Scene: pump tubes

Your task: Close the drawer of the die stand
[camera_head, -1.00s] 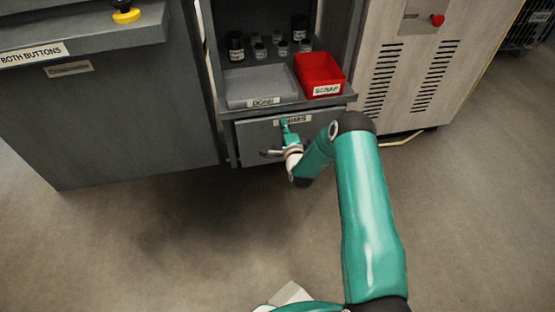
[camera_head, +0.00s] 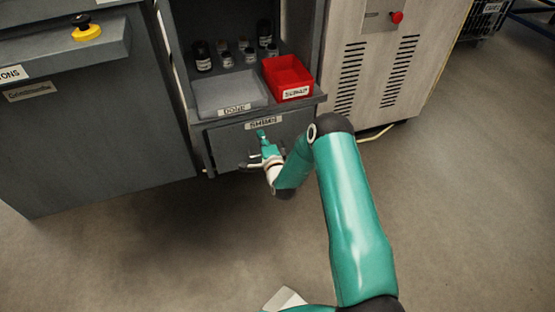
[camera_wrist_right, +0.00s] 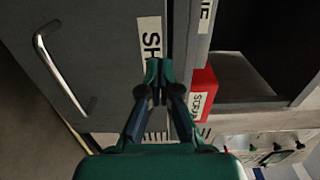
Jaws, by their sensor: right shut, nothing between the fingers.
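The grey die stand (camera_head: 204,112) has a drawer (camera_head: 226,147) under its shelf, with a white label and a bar handle. In the head view the drawer front sits just below the shelf edge. The right wrist view shows the drawer front (camera_wrist_right: 105,45) close up, its silver handle (camera_wrist_right: 62,68) at left. A narrow dark gap runs between front and frame. My right gripper (camera_head: 261,135) is shut and empty at the drawer front, just below the label; its fingertips (camera_wrist_right: 158,68) lie over the label's end. I cannot tell whether they touch. My left gripper is out of view.
On the shelf above are a grey tray (camera_head: 232,109), a red scrap bin (camera_head: 289,78) and several dark jars. A grey cabinet (camera_head: 90,130) stands at left, a vented cabinet (camera_head: 385,60) at right.

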